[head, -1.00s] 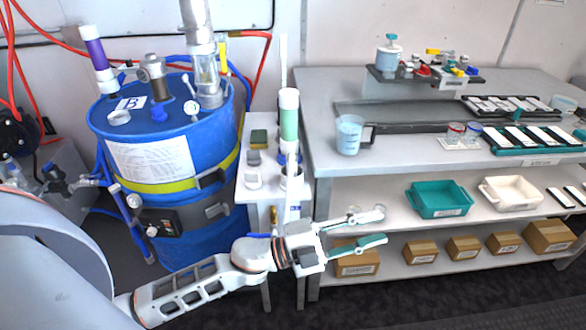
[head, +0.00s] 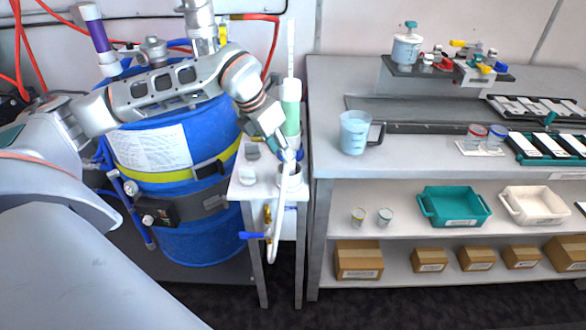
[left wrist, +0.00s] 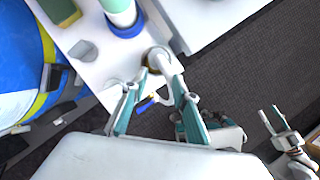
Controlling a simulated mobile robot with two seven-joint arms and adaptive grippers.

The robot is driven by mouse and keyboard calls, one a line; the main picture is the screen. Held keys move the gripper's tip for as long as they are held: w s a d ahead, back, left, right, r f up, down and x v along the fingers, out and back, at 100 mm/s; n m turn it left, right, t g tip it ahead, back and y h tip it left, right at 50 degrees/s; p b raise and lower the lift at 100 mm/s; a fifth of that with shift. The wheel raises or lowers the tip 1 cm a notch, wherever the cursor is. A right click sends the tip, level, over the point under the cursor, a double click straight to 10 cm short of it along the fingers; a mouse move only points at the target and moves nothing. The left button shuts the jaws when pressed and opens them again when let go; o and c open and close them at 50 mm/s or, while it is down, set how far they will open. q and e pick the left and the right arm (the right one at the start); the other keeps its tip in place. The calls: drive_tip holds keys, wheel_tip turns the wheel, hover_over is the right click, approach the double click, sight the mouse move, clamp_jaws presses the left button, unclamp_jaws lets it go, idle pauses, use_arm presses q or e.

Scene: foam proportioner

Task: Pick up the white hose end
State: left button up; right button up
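The white hose (head: 281,215) hangs in a loop at the front right corner of the small white stand. Its upper end is at the corner, partly hidden by my left gripper (head: 281,149) in the head view. In the left wrist view the curved white hose end (left wrist: 164,60) lies just beyond and between the tips of my left gripper (left wrist: 160,80). The two teal-padded fingers are apart, with nothing clamped. Contact with the hose cannot be made out. My right gripper (left wrist: 272,119) shows at the right of the left wrist view, its fingers apart and empty.
A green-and-white cylinder (head: 290,108) stands close behind the hose end. The blue drum (head: 200,225) is left of the stand (head: 246,190). A grey workbench (head: 330,165) stands to the right. A blue-handled valve (head: 253,236) sits below the stand top.

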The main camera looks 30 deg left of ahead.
sight(289, 167)
use_arm(q)
drive_tip(key=shift+w+a+r+x, duration=0.1)
drive_tip(key=shift+w+x, duration=0.1)
drive_tip(key=shift+x, duration=1.1)
drive_tip(key=shift+w+a+r+x, duration=0.1)
drive_tip(key=shift+w+x, duration=0.15)
drive_tip(key=shift+x, duration=1.05)
drive_tip(key=shift+w+a+r+x, duration=0.1)
drive_tip(key=shift+w+x, duration=0.1)
drive_tip(key=shift+x, duration=1.1)
clamp_jaws()
